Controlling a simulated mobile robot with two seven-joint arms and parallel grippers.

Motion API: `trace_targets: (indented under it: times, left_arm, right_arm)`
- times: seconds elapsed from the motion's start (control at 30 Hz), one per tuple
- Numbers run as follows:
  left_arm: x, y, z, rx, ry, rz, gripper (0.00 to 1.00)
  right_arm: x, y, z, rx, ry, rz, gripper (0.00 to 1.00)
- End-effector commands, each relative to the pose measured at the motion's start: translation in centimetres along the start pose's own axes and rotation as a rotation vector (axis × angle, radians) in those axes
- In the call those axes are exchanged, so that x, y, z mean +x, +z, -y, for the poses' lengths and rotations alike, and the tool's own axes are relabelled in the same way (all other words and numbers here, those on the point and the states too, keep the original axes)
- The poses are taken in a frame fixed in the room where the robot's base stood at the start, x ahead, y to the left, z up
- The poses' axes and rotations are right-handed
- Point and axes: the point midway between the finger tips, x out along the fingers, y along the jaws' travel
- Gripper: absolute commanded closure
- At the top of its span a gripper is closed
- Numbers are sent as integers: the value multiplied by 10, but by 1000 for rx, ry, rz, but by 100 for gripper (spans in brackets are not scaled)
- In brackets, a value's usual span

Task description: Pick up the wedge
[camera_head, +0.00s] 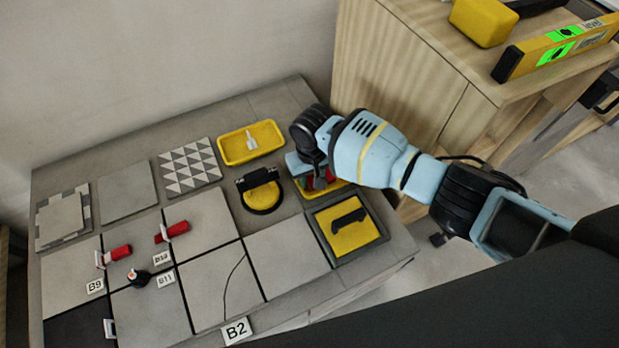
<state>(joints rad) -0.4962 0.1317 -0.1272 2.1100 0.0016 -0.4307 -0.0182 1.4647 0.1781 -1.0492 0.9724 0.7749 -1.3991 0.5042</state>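My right gripper (306,170) reaches in from the right, low over a yellow tray (338,187). A bit of red, likely a wedge (328,176), shows in the tray right beside the gripper. The fingertips are mostly hidden, so I cannot tell whether they are open or shut, or touching it. Two more red wedges lie on the tiles at the left: one (119,252) by the B9 label and one (178,229) farther right, each at a white clip. My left gripper is not in view.
A yellow tray (233,152) with white clips stands behind. A black-and-yellow tool (261,197) lies left of the gripper, and a yellow pad with a black handle (350,240) in front. A wooden cabinet (405,75) rises behind the arm. Bare tiles (286,259) lie front-centre.

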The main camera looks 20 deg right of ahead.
Motion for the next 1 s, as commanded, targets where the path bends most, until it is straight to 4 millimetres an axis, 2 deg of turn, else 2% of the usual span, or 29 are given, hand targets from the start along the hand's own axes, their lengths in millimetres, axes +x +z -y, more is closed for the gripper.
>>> trace_targets:
  times: [0.1,0.3,0.33,0.53,0.67,1.0]
  left_arm:
    - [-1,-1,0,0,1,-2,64]
    - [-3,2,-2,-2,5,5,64]
    - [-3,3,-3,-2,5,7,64]
    - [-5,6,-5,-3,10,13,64]
    - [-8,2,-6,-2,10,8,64]
    - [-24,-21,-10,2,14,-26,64]
  right_arm:
    - [-1,0,0,-1,0,-1,72]
    - [-2,0,0,-1,0,-1,98]
    - [-2,0,0,-1,0,-1,99]
    - [-2,0,0,-1,0,-1,99]
    - [-12,-1,0,0,-1,-2,99]
    - [-74,-1,0,-1,0,-5,99]
